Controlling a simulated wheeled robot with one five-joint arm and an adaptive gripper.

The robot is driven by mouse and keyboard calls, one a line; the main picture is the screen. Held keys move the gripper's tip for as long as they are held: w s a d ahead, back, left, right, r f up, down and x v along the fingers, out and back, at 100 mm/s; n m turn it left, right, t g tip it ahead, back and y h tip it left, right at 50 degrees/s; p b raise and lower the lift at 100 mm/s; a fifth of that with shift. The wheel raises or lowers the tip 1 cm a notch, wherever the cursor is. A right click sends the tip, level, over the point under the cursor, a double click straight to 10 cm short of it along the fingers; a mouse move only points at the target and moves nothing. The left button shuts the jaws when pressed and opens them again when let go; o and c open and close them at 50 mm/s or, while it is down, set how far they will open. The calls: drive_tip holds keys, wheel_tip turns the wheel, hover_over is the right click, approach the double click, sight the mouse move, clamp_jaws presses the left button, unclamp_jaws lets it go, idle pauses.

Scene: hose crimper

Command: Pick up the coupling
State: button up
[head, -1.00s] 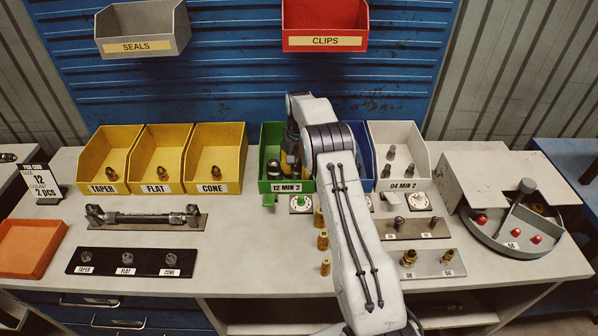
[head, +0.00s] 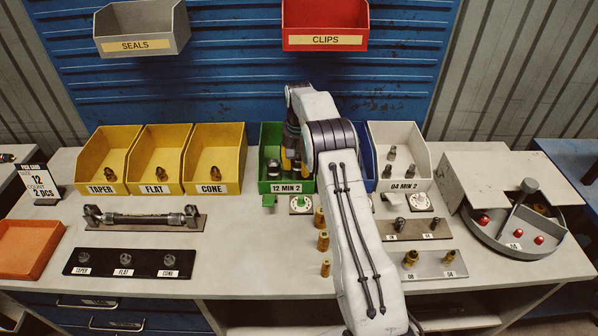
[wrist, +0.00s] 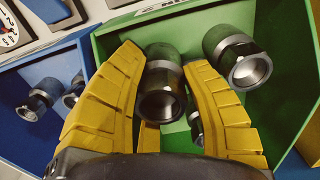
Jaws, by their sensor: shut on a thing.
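My gripper (wrist: 165,68) is inside the green bin (wrist: 112,45), with its two yellow fingers closed on the sides of a dark metal coupling (wrist: 163,97). The coupling's open end faces the wrist camera. A second coupling (wrist: 238,58) lies to the right of the fingers, apart from them. Part of another (wrist: 196,128) shows low between the fingers. In the head view the green bin, labelled "12 MIN 2" (head: 286,188), has one coupling (head: 273,168) visible at its left. There my gripper (head: 291,165) is partly hidden by the bin front and my arm.
A blue bin (wrist: 45,68) with small fittings stands beside the green one. Yellow bins (head: 215,140) stand to the left and a white bin (head: 420,150) to the right. Brass fittings (head: 323,240) stand in front, close to my arm. The bin walls are close around my gripper.

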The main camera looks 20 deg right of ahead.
sight(299, 158)
wheel_tip(299, 158, up, 5)
drive_tip(key=shift+f, duration=0.1)
drive_tip(key=shift+s+a+f+b, duration=0.1)
drive_tip(key=shift+s+b, duration=0.1)
drive_tip(key=shift+b, duration=0.25)
drive_tip(key=shift+s+a+b, duration=0.3)
drive_tip(key=shift+s+b, duration=0.35)
drive_tip(key=shift+s, duration=0.05)
drive_tip(key=s+a+b, duration=0.2)
drive_tip(key=s, duration=0.3)
drive_tip(key=s+a+b, duration=0.2)
drive_tip(key=s, duration=0.3)
drive_tip(key=s+a+b, duration=0.2)
drive_tip(key=s, duration=0.4)
drive_tip(key=shift+s+a, duration=0.1)
drive_tip(key=shift+a, duration=0.25)
